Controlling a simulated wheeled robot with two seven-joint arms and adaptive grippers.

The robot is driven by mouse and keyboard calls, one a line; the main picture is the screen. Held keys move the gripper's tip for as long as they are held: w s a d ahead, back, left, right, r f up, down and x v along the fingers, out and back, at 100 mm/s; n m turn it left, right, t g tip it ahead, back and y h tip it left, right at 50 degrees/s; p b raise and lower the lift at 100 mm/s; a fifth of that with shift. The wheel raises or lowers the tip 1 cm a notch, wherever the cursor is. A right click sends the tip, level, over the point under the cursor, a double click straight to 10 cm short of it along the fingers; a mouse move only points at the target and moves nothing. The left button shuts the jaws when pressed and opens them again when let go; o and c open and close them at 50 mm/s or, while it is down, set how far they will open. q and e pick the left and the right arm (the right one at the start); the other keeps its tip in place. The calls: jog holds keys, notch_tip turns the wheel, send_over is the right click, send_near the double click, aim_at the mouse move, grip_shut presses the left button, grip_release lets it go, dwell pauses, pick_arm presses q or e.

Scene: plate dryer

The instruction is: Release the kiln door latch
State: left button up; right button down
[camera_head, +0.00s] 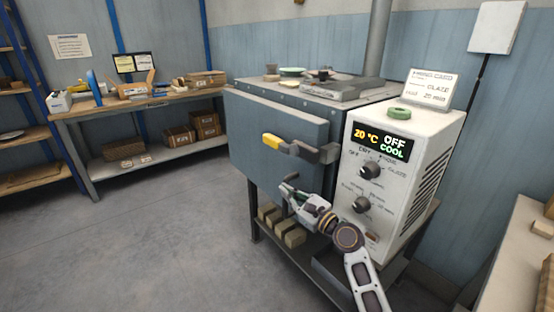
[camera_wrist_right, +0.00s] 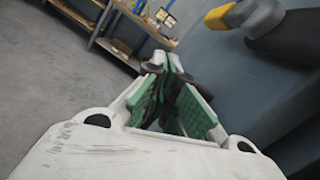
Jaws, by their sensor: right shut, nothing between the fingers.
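The kiln door (camera_head: 270,150) is a blue-grey panel on the front of the kiln and looks closed. Its latch handle (camera_head: 300,148) is a dark bar with a yellow grip, lying roughly level across the door's right part. In the right wrist view the latch (camera_wrist_right: 235,18) shows at the upper right, beyond the fingers. My right gripper (camera_head: 287,184) is below the latch, in front of the door's lower edge, apart from the handle. Its green-padded fingers (camera_wrist_right: 172,85) are shut and empty in the wrist view. My left gripper is in neither view.
A white control box (camera_head: 400,180) reading "20 °C OFF COOL" stands right of the kiln. Several pale bricks (camera_head: 280,222) lie on the shelf below. A workbench (camera_head: 140,104) stands at the back left and another table (camera_head: 515,260) at the right. The floor (camera_head: 140,240) at left is clear.

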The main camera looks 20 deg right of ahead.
aim_at(283, 143)
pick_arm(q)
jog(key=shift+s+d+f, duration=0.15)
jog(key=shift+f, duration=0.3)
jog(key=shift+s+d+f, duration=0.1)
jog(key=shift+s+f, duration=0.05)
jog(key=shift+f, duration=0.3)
pick_arm(e)
jog(key=shift+w+d+r+m+t+h, duration=0.15)
jog(key=shift+w+d+r+m+t, duration=0.2)
jog(key=shift+d+r+m, duration=0.35)
jog(key=shift+w+d+r+m+t+h, duration=0.1)
jog(key=shift+w+d+r+m+t, duration=0.3)
jog(key=shift+r+m, duration=0.5)
jog(key=shift+w+d+r+m+t+h, duration=0.2)
jog(key=shift+d+r+m+t, duration=0.3)
jog(key=shift+m, duration=0.5)
jog(key=shift+w, duration=0.1)
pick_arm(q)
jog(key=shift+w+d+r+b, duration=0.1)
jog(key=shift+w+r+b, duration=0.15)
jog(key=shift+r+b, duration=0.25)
pick_arm(e)
jog(key=x, duration=0.9)
jog(key=shift+w, duration=0.35)
pick_arm(q)
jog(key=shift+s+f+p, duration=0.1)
jog(key=shift+p, duration=0.3)
pick_arm(e)
jog(key=shift+a+r, duration=0.15)
jog(key=shift+r, duration=0.05)
